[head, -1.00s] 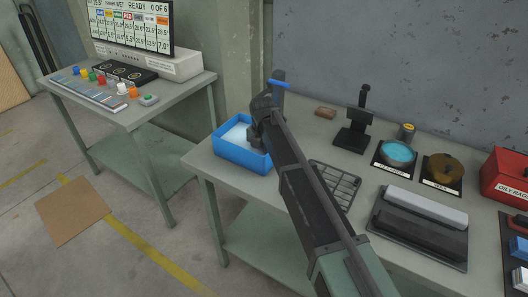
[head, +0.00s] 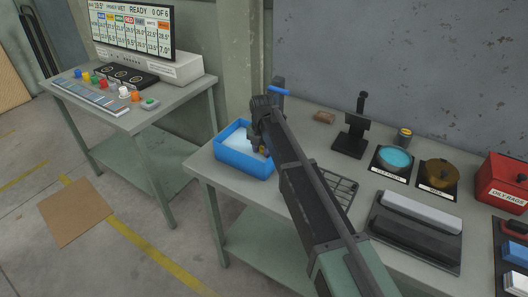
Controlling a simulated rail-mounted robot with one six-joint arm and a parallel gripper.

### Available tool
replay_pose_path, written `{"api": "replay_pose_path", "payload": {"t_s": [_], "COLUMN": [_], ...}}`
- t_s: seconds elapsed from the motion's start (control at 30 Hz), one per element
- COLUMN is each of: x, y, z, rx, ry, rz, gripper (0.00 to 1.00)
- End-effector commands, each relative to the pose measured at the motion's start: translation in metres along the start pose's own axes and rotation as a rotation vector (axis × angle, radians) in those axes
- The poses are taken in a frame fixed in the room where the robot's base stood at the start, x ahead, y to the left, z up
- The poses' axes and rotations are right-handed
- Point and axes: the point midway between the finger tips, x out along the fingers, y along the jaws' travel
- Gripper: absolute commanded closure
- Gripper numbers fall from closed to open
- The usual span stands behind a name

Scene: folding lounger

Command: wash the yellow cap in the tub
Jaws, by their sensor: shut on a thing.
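The blue tub (head: 243,168) stands at the left end of the long grey bench, with pale, whitish contents inside. My gripper (head: 262,147) reaches down over the right side of the tub, its tips at about rim height or lower.
Right of the tub are a wire rack (head: 340,186), a brown block (head: 324,117), a black stand (head: 350,140), a turquoise dish (head: 395,158), a brown round pad (head: 440,174) and a red box (head: 504,182). Coloured pieces and a display (head: 132,28) occupy the left table.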

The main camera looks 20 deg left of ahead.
Motion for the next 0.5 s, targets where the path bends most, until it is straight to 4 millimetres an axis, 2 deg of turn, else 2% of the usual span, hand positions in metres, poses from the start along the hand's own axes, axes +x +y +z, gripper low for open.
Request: {"api": "replay_pose_path", "payload": {"t_s": [0.03, 0.5], "x": [-0.011, -0.060], "y": [0.000, 0.000], "z": [0.000, 0.000], "rx": [0.000, 0.000], "ry": [0.000, 0.000], "rz": [0.000, 0.000], "gripper": [0.86, 0.86]}}
